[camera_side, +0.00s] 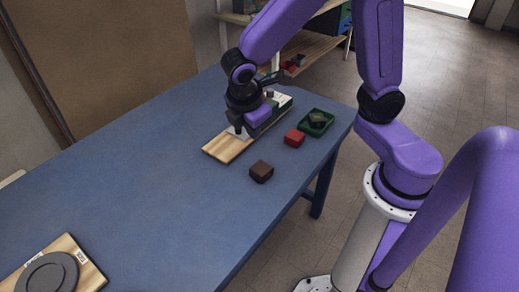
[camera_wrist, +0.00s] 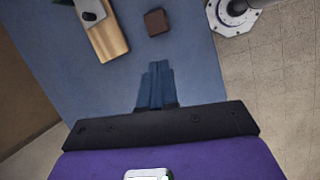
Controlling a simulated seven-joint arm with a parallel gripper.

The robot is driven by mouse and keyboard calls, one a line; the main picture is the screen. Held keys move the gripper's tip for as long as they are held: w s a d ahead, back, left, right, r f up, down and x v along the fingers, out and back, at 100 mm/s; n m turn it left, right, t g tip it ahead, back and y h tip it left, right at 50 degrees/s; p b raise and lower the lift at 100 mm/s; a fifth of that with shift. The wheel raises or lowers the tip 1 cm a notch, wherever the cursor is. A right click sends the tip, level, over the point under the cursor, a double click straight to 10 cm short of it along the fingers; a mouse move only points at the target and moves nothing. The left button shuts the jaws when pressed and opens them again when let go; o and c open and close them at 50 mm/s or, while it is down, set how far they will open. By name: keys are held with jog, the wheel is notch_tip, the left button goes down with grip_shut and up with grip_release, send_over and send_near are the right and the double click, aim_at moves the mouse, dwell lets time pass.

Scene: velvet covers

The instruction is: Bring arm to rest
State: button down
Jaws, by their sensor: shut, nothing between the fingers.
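My gripper (camera_side: 240,122) hangs from the purple arm and appears in front of the wooden board in the side view. In the wrist view its fingers (camera_wrist: 156,85) are together with nothing between them. It appears to be held above the table, but its exact height is hard to tell. The light wooden board (camera_side: 225,150) also shows at the upper left of the wrist view (camera_wrist: 108,38), with a grey piece (camera_wrist: 90,10) on it. My gripper hides part of the board's top in the side view.
On the blue table (camera_side: 150,170) are a dark brown block (camera_side: 261,172), a red block (camera_side: 294,138) and a green tray (camera_side: 328,122) holding a dark item. A grey disc (camera_side: 48,275) lies on another board at front left. The table's middle is clear. A shelf (camera_side: 318,45) stands behind.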

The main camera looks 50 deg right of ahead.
jog(key=s+d+r+m+y, duration=0.1)
jog(key=s+y, duration=0.1)
jog(key=s, duration=0.6)
jog(key=s+d+r+m+g+y, duration=0.1)
jog(key=s+d+r+y, duration=0.1)
jog(key=s, duration=0.7)
jog(key=shift+d+r+m, duration=0.25)
jog(key=shift+m, duration=0.15)
